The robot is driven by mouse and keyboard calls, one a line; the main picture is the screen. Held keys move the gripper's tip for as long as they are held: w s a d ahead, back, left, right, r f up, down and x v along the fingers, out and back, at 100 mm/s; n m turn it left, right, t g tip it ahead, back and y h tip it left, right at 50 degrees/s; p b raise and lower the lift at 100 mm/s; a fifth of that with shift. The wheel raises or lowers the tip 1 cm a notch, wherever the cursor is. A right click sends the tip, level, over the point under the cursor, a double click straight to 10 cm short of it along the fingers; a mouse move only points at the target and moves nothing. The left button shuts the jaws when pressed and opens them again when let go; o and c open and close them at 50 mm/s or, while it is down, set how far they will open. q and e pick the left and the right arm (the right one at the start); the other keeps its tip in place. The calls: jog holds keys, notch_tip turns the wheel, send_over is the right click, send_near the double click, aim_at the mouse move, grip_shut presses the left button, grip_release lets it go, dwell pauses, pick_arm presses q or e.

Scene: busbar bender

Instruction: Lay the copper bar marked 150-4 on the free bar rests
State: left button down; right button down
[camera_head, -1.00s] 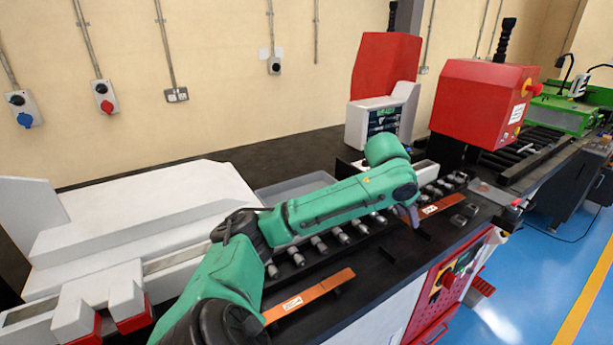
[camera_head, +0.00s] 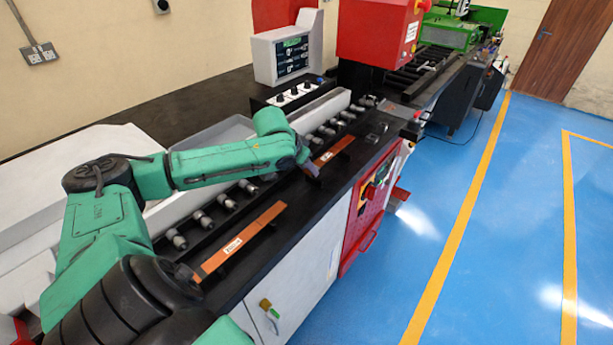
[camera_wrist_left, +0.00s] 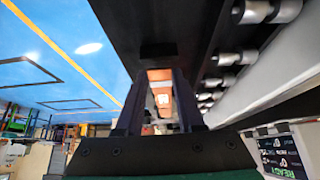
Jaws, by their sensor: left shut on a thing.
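A copper bar (camera_head: 336,149) with a white label lies along the front of the black bench top, beyond my arm. My left gripper (camera_head: 312,167) is at its near left end. In the left wrist view the fingers (camera_wrist_left: 160,82) are shut on this orange bar (camera_wrist_left: 161,100), with its pale label between them. A second copper bar (camera_head: 252,232), also labelled, lies nearer on dark rests, apart from the gripper. I cannot read either label clearly. My right gripper is out of view.
A row of metal rollers (camera_head: 228,202) runs behind the bars. A grey tray (camera_head: 215,135) and a display unit (camera_head: 285,55) stand further back. The red machine head (camera_head: 378,35) rises at the far end. Blue floor (camera_head: 440,230) is clear on the right.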

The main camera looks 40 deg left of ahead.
pick_arm(q)
jog(key=shift+f, duration=1.8)
jog(key=shift+f, duration=0.1)
jog(key=c, duration=0.5)
grip_release()
